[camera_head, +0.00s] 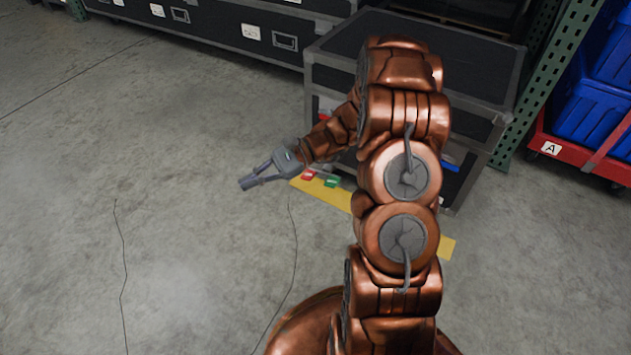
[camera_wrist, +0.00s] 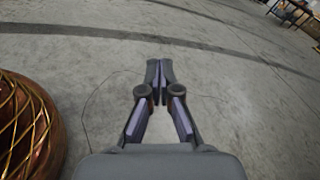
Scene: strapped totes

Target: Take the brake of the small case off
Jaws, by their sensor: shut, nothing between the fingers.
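A black case (camera_head: 475,75) with grey edges stands behind my arm, and my arm hides much of its front. At the foot of its front, a small red piece (camera_head: 309,176) and a small green piece (camera_head: 332,182) show by a yellow strip (camera_head: 336,196) on the floor. I cannot tell which part is the brake. My gripper (camera_head: 246,184) is shut and empty, left of the red piece and apart from it. In the wrist view my gripper (camera_wrist: 159,66) has its fingertips together over bare floor; the case is not seen there.
Long black cases (camera_head: 225,28) with white labels line the back. A green rack post (camera_head: 545,75) stands right of the case, beside a red cart (camera_head: 580,153) with blue totes (camera_head: 590,105). The concrete floor (camera_head: 130,170) at left is clear.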

